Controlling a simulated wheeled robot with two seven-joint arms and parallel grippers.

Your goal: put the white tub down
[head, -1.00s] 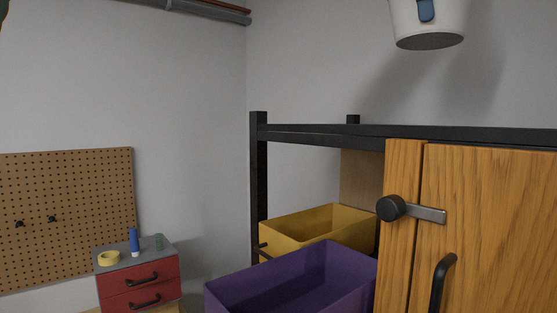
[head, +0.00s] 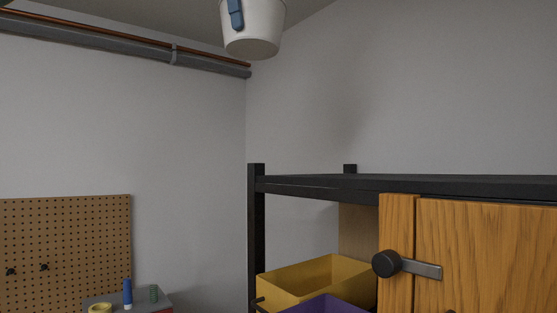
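The white tub (head: 262,33) hangs in the air at the top of the head view, its underside showing and its upper part cut off by the frame edge. A blue finger of my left gripper (head: 236,16) lies against the tub's near wall. The other finger is hidden. The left gripper is shut on the tub and holds it up, apart from any surface. The tub appears above and left of the black shelf frame's top (head: 440,187). My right gripper is not in view.
Below the shelf top are a yellow bin (head: 300,284), a purple bin (head: 325,305) and a wooden door (head: 480,245) with a dark latch (head: 400,264). Pipes (head: 110,47) run along the left wall. A pegboard (head: 70,245) and small cabinet (head: 160,306) are lower left.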

